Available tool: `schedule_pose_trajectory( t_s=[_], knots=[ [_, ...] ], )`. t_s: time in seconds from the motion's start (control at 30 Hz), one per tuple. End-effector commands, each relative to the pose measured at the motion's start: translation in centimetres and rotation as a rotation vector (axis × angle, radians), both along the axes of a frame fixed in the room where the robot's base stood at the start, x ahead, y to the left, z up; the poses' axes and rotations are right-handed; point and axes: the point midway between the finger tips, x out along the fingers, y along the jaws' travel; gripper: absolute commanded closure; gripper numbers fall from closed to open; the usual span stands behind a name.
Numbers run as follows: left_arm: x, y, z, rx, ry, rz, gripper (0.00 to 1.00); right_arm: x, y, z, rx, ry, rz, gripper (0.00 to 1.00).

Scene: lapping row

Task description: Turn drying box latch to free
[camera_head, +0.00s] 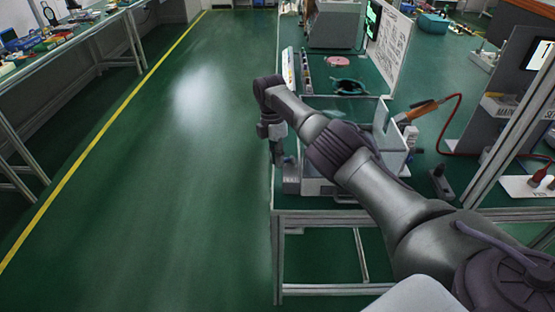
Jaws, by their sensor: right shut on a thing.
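The drying box (330,187) is a pale grey box at the near left corner of the green bench, with clear upright panels above it. My right arm reaches across in front and covers much of it. My right gripper (279,158) points down at the box's left end. It is shut on a small grey part there, which looks like the drying box latch (291,185). The fingertips are small and dark, so the latch's exact angle cannot be told. My left gripper is out of view.
On the bench behind stand a dark round fixture (348,87), a pink disc (337,62) and a grey machine (334,24). The green floor left of the bench is clear.

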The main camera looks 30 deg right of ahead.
Motion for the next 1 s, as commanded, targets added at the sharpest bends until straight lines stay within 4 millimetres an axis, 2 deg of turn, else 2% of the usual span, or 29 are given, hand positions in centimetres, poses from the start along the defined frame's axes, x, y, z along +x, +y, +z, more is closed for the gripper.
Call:
schedule_pose_trajectory(
  t_s=[0.3,0.33,0.37,0.73,1.0],
  knots=[
    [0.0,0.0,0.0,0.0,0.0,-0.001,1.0,0.2,-0.1,0.3,-0.003,-0.009,-0.004,1.0],
    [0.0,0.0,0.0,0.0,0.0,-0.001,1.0,0.2,-0.1,0.4,-0.003,-0.009,-0.004,0.81],
    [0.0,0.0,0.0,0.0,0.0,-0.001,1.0,0.2,-0.1,0.4,-0.003,-0.009,-0.004,0.76],
    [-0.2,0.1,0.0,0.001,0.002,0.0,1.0,0.2,-0.1,0.7,-0.001,-0.006,-0.002,0.75],
    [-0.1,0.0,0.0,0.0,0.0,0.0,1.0,1.1,-0.1,4.9,-0.001,-0.007,-0.003,0.75]
  ],
)
